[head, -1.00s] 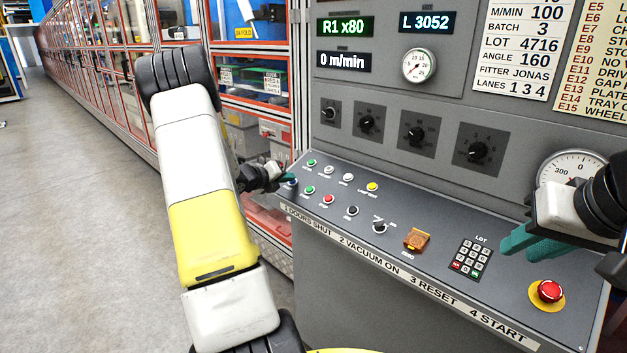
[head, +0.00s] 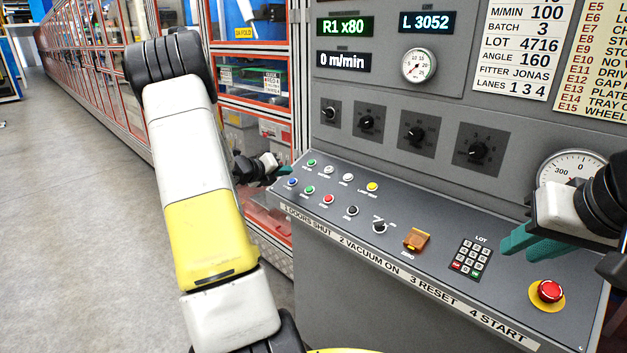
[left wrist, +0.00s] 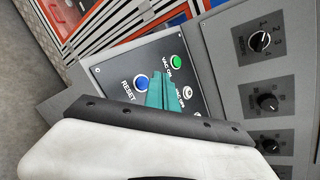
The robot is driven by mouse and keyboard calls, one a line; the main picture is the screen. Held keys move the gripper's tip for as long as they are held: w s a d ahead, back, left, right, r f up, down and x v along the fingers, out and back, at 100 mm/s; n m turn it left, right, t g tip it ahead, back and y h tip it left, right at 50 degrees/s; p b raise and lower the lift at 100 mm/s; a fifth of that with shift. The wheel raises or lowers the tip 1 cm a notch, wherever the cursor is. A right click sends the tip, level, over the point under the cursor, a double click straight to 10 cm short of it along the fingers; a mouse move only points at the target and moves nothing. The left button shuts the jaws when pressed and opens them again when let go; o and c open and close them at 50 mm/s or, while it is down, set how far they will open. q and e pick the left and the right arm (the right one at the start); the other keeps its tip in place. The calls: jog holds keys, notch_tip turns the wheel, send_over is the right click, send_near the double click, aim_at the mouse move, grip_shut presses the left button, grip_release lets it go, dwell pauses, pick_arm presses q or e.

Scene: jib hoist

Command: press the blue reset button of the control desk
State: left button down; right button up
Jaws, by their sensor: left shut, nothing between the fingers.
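The blue reset button (head: 292,182) is at the left end of the control desk (head: 330,222), in the front row. It also shows in the left wrist view (left wrist: 141,83) beside the label RESET. My left gripper (head: 287,171) is shut and empty, just behind and left of the blue button and apart from it. In the left wrist view its teal fingertips (left wrist: 160,88) lie to the right of the blue button, near the green button (left wrist: 176,62). My right gripper (head: 520,241) hovers over the right part of the desk; I cannot tell whether its teal fingers are open or shut.
Green, white, yellow, red and black buttons stand close to the blue one. A keypad (head: 470,259), an orange cover (head: 417,239) and a red emergency knob (head: 550,291) are farther right. The upright panel with dials (head: 416,133) rises behind the desk.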

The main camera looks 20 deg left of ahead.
pick_arm(q)
jog(key=r, duration=0.1)
jog(key=s+r, duration=0.1)
jog(key=r, duration=0.1)
jog(key=shift+s+a+r, duration=0.2)
jog(key=shift+a, duration=0.1)
dwell(0.6)
jog(key=s+d+r+m+g+h, duration=0.1)
jog(key=s+d+r+m+g, duration=0.15)
jog(key=d+m, duration=0.45)
jog(key=s+d+r+m+g+h, duration=0.1)
jog(key=s+d+r+m, duration=0.35)
jog(key=d, duration=0.35)
jog(key=s+d+r+m+g+h, duration=0.2)
jog(key=s+d+r+m, duration=0.1)
jog(key=d+m, duration=0.45)
jog(key=s+d+r+m+g+y, duration=0.1)
jog(key=s+d+m, duration=0.3)
jog(key=s+m, duration=0.25)
jog(key=s+d+m+g+y, duration=0.1)
jog(key=s+d+m, duration=0.3)
jog(key=s+m, duration=0.25)
jog(key=s+a+m+y, duration=0.2)
jog(key=s+m+y, duration=0.1)
jog(key=s+m, duration=0.7)
jog(key=shift+s+a+f+m, duration=0.2)
jog(key=shift+s+f+m, duration=0.2)
jog(key=shift+m, duration=0.6)
